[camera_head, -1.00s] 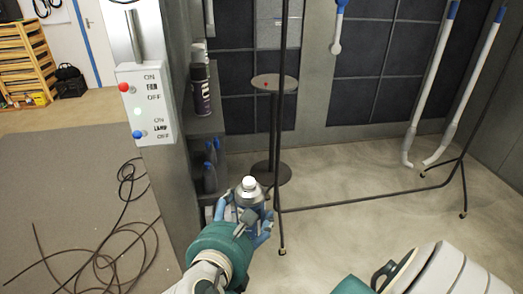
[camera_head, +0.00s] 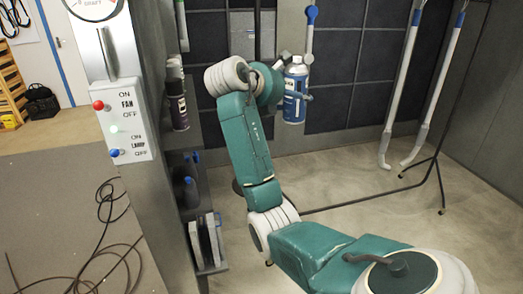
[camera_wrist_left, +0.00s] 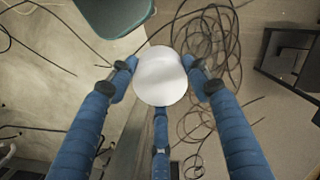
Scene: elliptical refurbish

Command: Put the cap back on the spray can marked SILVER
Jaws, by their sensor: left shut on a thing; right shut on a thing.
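In the head view my right gripper (camera_head: 284,84) is shut on a blue spray can (camera_head: 295,92) with a pale top. It holds the can upright in the air, in front of the dark filter wall. I cannot read the can's label, and the gripper is partly hidden behind its wrist and the can. In the left wrist view my left gripper (camera_wrist_left: 161,80) is shut on a white round cap (camera_wrist_left: 160,75), between its blue fingers. I cannot make out my left gripper in the head view.
A dark spray can (camera_head: 177,104) stands on the side shelf, with blue-topped bottles (camera_head: 190,187) lower down. The switch box (camera_head: 125,120) is on the left. White tubes (camera_head: 408,85) and a thin dark stand (camera_head: 440,185) are at right. Cables (camera_head: 110,225) lie on the floor.

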